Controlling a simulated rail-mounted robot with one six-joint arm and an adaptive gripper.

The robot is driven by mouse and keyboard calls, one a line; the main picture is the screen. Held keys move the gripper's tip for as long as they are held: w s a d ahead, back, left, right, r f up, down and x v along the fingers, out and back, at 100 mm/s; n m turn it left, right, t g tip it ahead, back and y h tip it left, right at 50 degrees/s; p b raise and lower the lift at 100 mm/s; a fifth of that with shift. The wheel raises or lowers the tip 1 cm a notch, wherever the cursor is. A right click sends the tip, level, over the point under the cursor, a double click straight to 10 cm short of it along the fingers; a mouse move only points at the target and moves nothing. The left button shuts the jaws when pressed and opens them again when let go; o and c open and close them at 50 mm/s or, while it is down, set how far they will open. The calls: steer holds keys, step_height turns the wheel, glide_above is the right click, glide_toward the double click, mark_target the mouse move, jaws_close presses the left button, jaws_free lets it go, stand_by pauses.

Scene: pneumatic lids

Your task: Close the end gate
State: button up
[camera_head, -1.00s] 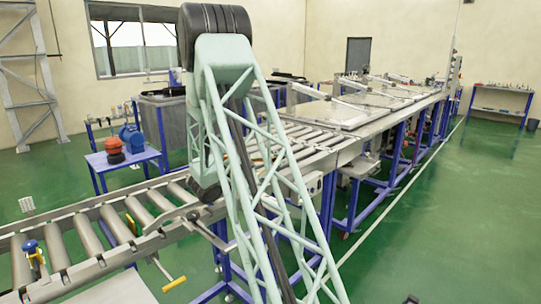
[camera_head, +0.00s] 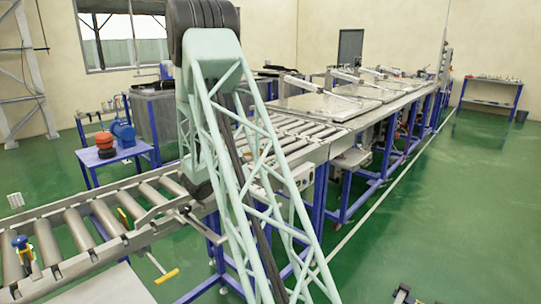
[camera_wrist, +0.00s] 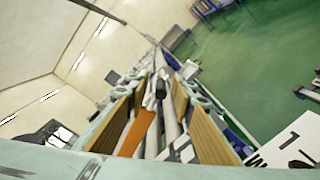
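No part can be told for certain as the end gate. The roller conveyor (camera_head: 75,228) runs from the lower left, and a grey lever-like piece (camera_head: 160,212) sits on its near rail. A rod with a yellow grip (camera_head: 166,277) sticks out below that rail. A blue-and-yellow fitting (camera_head: 22,250) is at the far left of the rollers. In the wrist view my gripper (camera_wrist: 160,100) has its two tan-padded fingers apart. Grey rods and an orange strip show between them, at a depth I cannot judge. My pale green arm hides the middle of the conveyor in the head view.
Flat metal lids (camera_head: 325,100) line the tables beyond the rollers. A blue bench (camera_head: 112,155) with a red and a blue device stands behind the conveyor. A dark object (camera_head: 402,295) shows at the bottom edge. Green floor (camera_head: 440,220) is clear at right.

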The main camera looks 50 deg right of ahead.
steer(key=shift+a, duration=0.15)
steer(key=w+a, duration=0.1)
steer(key=a, duration=1)
steer(key=shift+w+a, duration=0.25)
steer(key=shift+a, duration=0.05)
stand_by(0.4)
